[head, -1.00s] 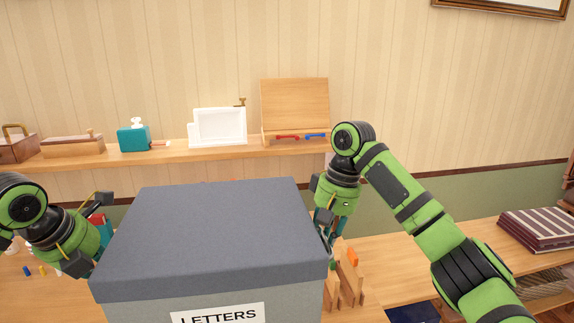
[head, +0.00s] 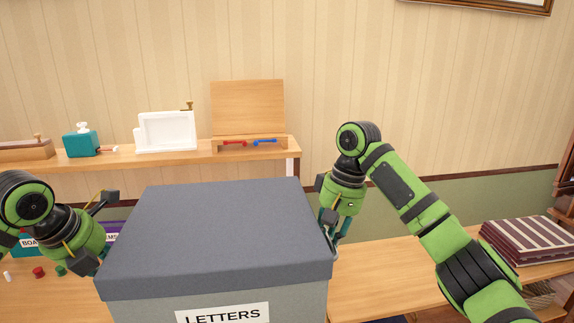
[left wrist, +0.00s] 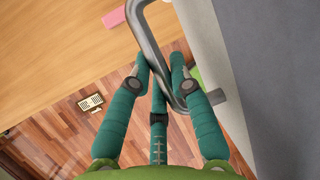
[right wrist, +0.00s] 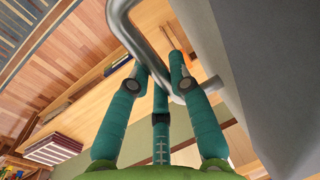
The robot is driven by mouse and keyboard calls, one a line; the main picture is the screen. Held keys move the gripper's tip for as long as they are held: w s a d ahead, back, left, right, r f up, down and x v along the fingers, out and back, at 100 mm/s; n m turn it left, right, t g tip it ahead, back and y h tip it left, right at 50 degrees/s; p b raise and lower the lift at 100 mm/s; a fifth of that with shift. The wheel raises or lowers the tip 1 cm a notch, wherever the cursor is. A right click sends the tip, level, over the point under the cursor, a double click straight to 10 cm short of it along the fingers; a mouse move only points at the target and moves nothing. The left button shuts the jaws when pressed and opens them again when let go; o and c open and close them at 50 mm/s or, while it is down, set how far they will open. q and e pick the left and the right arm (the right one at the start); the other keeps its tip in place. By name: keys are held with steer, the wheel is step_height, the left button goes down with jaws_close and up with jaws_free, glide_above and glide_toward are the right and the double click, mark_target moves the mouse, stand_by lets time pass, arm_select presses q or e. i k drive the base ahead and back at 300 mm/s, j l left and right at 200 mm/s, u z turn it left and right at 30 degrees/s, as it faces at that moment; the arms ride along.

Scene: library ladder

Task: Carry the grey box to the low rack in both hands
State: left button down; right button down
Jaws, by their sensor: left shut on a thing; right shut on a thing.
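The grey box (head: 215,235) has a dark grey lid and a white label reading LETTERS on its front. It fills the middle of the head view. My left gripper (head: 95,235) is at its left side, and in the left wrist view its teal fingers (left wrist: 165,85) are shut around a metal bar handle (left wrist: 150,40). My right gripper (head: 335,215) is at its right side, and in the right wrist view its fingers (right wrist: 165,85) are shut around the other metal handle (right wrist: 130,30). The low rack cannot be made out for certain.
A wooden shelf (head: 200,152) along the wall holds a teal dispenser (head: 81,142), a white frame (head: 167,132) and an open wooden case (head: 247,108). A table (head: 380,270) lies below. Striped folded cloths (head: 525,243) lie at the right. Small pegs are at the lower left.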

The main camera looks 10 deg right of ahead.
mark_target(414, 265)
steer(key=i+l, duration=0.1)
steer(key=l, duration=2)
steer(key=i+l, duration=0.1)
steer(key=l, duration=0.25)
steer(key=i+l, duration=0.1)
steer(key=l, duration=0.25)
steer(key=i+l, duration=0.1)
steer(key=l, duration=0.25)
steer(key=i+l, duration=0.95)
steer(key=l, duration=0.1)
